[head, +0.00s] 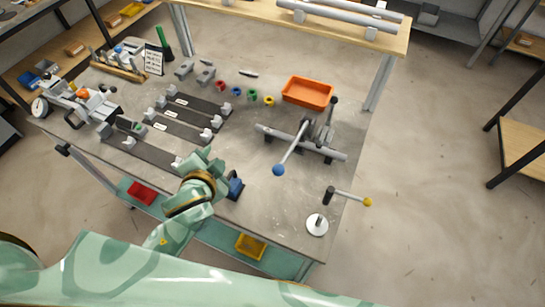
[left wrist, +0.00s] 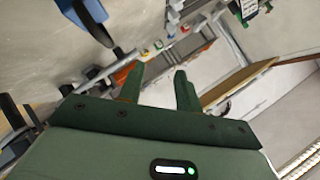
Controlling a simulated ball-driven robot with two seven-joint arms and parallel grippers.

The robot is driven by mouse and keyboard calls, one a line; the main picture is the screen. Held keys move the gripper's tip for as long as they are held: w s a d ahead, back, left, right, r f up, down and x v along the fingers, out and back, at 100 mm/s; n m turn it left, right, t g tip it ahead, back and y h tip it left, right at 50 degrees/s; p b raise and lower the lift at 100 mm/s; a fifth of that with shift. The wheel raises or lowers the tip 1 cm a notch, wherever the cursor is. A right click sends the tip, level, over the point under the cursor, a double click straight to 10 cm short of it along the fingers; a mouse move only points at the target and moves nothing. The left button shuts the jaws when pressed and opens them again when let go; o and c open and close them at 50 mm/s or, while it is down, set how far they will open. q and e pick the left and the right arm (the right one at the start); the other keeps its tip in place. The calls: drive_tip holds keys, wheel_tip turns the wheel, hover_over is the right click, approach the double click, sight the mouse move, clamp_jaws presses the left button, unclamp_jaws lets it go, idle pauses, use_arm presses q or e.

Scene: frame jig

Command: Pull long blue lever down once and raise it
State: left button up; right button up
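The long lever is a grey rod (head: 293,147) with a blue ball (head: 279,169) at its free end. It slants from a grey clamp fixture (head: 318,140) toward the table's front. My left gripper (head: 207,158) is left of the blue ball, above the table and apart from the lever. In the left wrist view its two dark green fingers (left wrist: 159,70) are spread with nothing between them. I cannot clearly make out the lever in that view. My right gripper is not in view.
A blue-and-black object (head: 235,187) stands just right of my left gripper. A short yellow-ball lever (head: 350,196) and a white disc (head: 317,225) are at the right. An orange tray (head: 307,92) sits behind the fixture. Dark jig rails (head: 180,128) lie at left.

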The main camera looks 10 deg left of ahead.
use_arm(q)
drive_tip(key=w+d+r+m+t+h, duration=0.2)
drive_tip(key=w+d+r+t, duration=0.15)
drive_tip(key=r, duration=0.25)
drive_tip(key=w+d+r+m+t+h, duration=0.1)
drive_tip(key=w+d+r+t+h, duration=0.1)
drive_tip(key=w+d+r+t, duration=0.25)
drive_tip(key=d+r+m+g+h, duration=0.3)
drive_tip(key=d+r+m+h, duration=0.7)
drive_tip(key=d+r+h, duration=0.3)
drive_tip(key=s+d+f+m+g+h, duration=0.1)
drive_tip(key=s+d+m+g+h, duration=0.45)
drive_tip(key=d+m+g, duration=0.65)
drive_tip(key=m+g+y+p, duration=0.1)
drive_tip(key=m+g+y, duration=0.35)
drive_tip(key=y, duration=1.35)
approach(285, 156)
drive_tip(key=shift+g, duration=0.25)
drive_tip(key=f, duration=0.4)
drive_tip(key=d+f, duration=0.1)
drive_tip(key=f, duration=0.3)
drive_tip(key=d+f, duration=0.1)
drive_tip(key=f, duration=0.3)
drive_tip(key=shift+d+f, duration=0.1)
drive_tip(key=shift+d, duration=0.05)
